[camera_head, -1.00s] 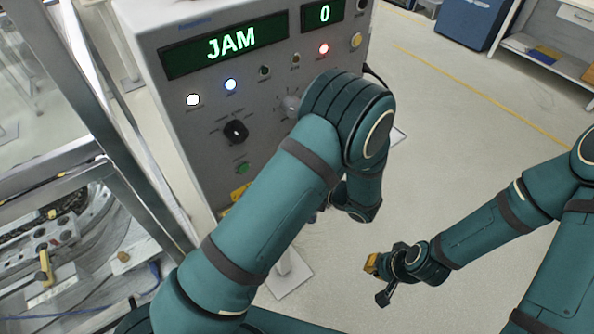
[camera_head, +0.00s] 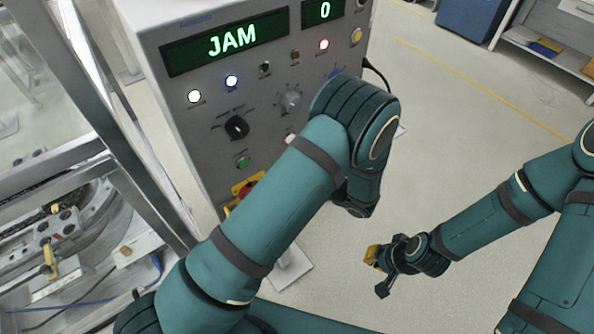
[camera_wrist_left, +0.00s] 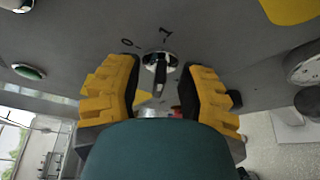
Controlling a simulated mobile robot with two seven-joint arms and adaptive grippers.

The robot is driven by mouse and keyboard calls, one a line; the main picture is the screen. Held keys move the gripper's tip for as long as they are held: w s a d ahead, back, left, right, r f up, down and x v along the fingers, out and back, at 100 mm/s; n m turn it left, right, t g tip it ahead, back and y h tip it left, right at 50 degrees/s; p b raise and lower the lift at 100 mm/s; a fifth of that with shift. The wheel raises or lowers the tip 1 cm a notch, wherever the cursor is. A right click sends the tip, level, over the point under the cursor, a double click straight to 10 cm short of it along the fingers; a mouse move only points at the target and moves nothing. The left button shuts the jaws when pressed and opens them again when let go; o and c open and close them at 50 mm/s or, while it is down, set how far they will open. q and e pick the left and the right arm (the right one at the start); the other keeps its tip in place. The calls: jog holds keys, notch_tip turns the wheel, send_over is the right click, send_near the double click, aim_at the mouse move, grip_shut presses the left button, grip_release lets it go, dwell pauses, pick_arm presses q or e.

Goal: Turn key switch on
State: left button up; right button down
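The key switch (camera_wrist_left: 158,62) is a round metal lock with a dark key in it, on the grey panel in the left wrist view. The marks 0 and 1 are above it, and I cannot tell exactly which one the key points to. My left gripper (camera_wrist_left: 161,72) is open, with one yellow finger on each side of the key and gaps between. In the head view my left arm hides this gripper and the key switch. My right gripper (camera_head: 378,268) hangs low over the floor, away from the panel; its opening is unclear.
The control box (camera_head: 205,105) has a green display (camera_head: 228,42) reading JAM, a black rotary knob (camera_head: 236,128), a grey dial (camera_head: 290,101), a green button (camera_head: 243,162) and a red button on yellow (camera_head: 247,188). A metal frame stands left.

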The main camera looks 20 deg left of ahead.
pick_arm(q)
jog(key=shift+w+r, duration=0.1)
jog(key=shift+d, duration=0.1)
jog(key=shift+d+r, duration=0.1)
jog(key=shift+d, duration=0.1)
jog(key=v, duration=1.1)
jog(key=shift+d, duration=0.15)
